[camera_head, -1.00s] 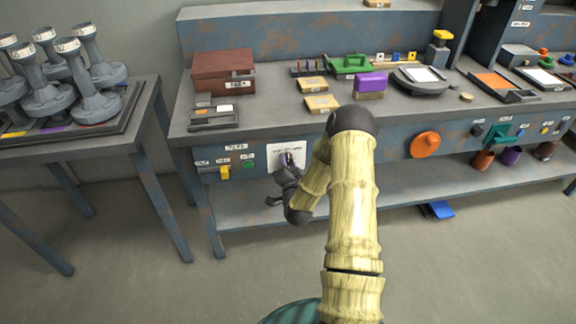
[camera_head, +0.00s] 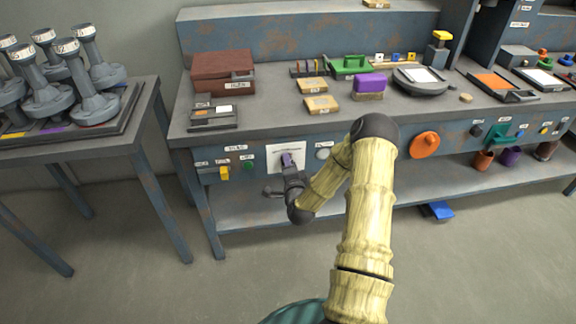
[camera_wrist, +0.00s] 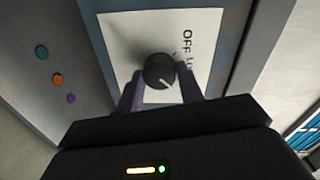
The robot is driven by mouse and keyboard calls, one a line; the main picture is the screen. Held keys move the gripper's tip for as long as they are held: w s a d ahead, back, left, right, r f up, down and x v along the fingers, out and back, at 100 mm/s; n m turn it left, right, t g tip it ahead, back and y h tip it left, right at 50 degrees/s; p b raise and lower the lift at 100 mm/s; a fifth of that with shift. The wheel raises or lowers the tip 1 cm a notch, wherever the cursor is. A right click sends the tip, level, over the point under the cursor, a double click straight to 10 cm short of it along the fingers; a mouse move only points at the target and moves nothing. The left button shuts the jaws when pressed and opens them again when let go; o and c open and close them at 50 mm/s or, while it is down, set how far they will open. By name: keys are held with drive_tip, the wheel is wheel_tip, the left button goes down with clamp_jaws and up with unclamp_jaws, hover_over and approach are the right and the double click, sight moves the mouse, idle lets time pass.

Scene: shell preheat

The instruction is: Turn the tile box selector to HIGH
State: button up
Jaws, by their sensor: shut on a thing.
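The selector is a dark round knob (camera_wrist: 158,70) with a light pointer line, on a white plate (camera_wrist: 118,45) in the wrist view. The plate reads "OFF" and a partly hidden "Lo"; other markings are hidden. The pointer line slants toward the lower right of that view. My gripper (camera_wrist: 160,74) has its purple fingers on either side of the knob, shut on it.
A yellow switch (camera_head: 224,173) and a green button (camera_head: 249,166) are left of the plate. A pale round part (camera_head: 323,154) is right of it, and an orange disc (camera_head: 424,145) farther right. A lower shelf (camera_head: 245,209) runs below.

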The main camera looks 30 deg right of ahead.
drive_tip(key=shift+d, duration=0.1)
drive_tip(key=o, duration=1)
drive_tip(key=shift+s, duration=0.1)
drive_tip(key=shift+p+v, duration=2.4)
drive_tip(key=shift+v, duration=6.2)
